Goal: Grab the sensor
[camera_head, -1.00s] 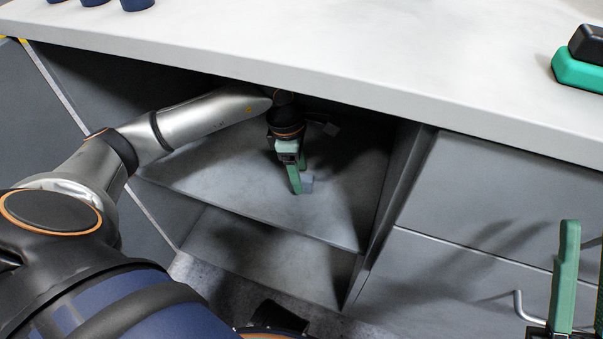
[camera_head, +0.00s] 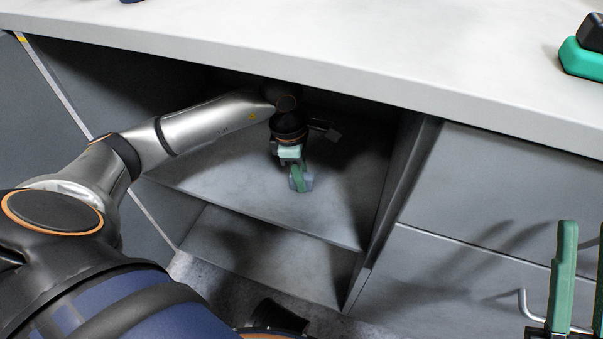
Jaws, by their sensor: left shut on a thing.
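My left gripper (camera_head: 299,180) reaches into the open cabinet below the countertop. Its green fingers point down over the upper shelf. They are shut on a small blue-grey block, which I take to be the sensor (camera_head: 308,182); it shows at the fingertips and is partly hidden by them. I cannot tell if the block still touches the shelf. My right gripper (camera_head: 580,285) is at the lower right edge, in front of the drawers. Its two green fingers point up, apart, with nothing seen between them; part is cut off by the frame.
The white countertop (camera_head: 330,60) overhangs the cabinet opening. The upper shelf (camera_head: 235,190) is otherwise bare, with a lower level beneath. A cabinet wall (camera_head: 395,205) stands right of the arm. Drawers (camera_head: 490,195) are at right. A green and black object (camera_head: 585,58) sits on the countertop.

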